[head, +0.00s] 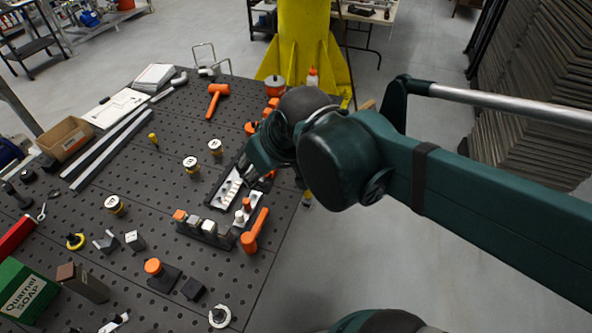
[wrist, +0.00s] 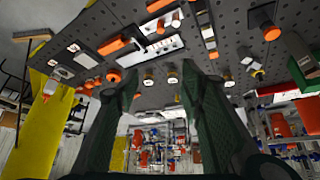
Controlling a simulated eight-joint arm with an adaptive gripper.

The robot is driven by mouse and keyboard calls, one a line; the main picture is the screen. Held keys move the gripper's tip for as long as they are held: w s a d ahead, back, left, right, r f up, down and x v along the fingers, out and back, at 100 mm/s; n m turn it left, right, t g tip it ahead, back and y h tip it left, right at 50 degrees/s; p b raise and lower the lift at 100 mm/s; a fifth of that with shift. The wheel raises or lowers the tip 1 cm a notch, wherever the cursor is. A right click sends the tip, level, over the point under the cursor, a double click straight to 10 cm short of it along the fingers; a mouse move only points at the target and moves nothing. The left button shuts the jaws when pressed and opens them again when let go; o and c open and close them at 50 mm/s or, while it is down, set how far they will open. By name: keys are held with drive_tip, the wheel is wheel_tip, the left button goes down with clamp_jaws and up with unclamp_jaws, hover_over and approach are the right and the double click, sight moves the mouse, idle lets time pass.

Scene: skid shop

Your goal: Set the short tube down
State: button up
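My gripper (head: 258,158) is above the right part of the dark perforated table, over a long tray (head: 222,192) with pale pieces in it. In the wrist view my gripper (wrist: 160,80) has its two dark green fingers wide apart, and I see nothing held between them. I cannot tell for sure which piece is the short tube. A short grey bar (head: 162,95) lies at the back left beside two long bars (head: 112,146). The arm hides part of the table's right edge.
A dark rack with several small blocks (head: 208,228) and an orange-handled tool (head: 254,232) stand near the tray. Yellow-banded jars (head: 190,164) stand to its left. An orange mallet (head: 216,97) lies behind. A yellow column (head: 304,45) rises beyond the table. The table's middle left has bare room.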

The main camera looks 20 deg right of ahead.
drive_tip(key=s+d+m+h, duration=0.1)
drive_tip(key=s+d+m, duration=0.2)
drive_tip(key=d, duration=0.4)
drive_tip(key=shift+s+d+f+t+h, duration=0.3)
drive_tip(key=shift+s+d+f+t, duration=0.1)
drive_tip(key=shift+s, duration=0.35)
